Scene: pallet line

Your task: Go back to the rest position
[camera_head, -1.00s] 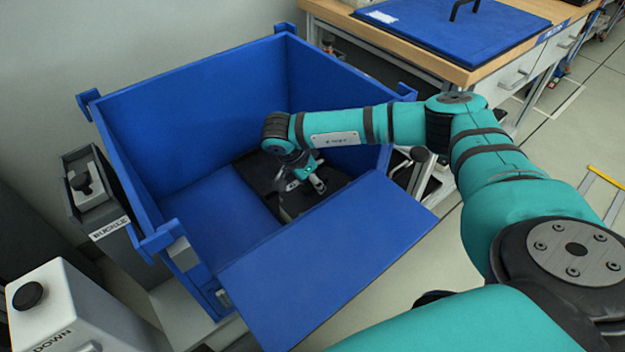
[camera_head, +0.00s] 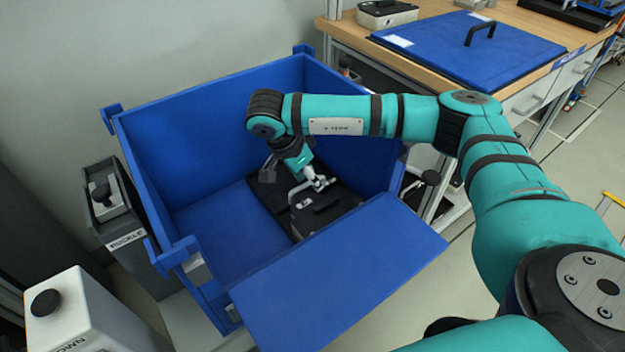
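My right arm comes in from the right and reaches down into a large blue crate (camera_head: 185,150). Its gripper (camera_head: 316,184) hangs low inside, just above or beside a black case (camera_head: 325,210) with a light grey handle, on the crate floor. The gripper is small and dark here, and I cannot tell whether its fingers are open or shut, or whether they touch the case. A second flat black item (camera_head: 266,193) lies behind the case, partly hidden by my arm. My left gripper is not in view.
The crate's blue front flap (camera_head: 345,275) is folded down. A workbench (camera_head: 345,28) with a blue lid (camera_head: 470,45) stands at the back right. Floor is open at far right.

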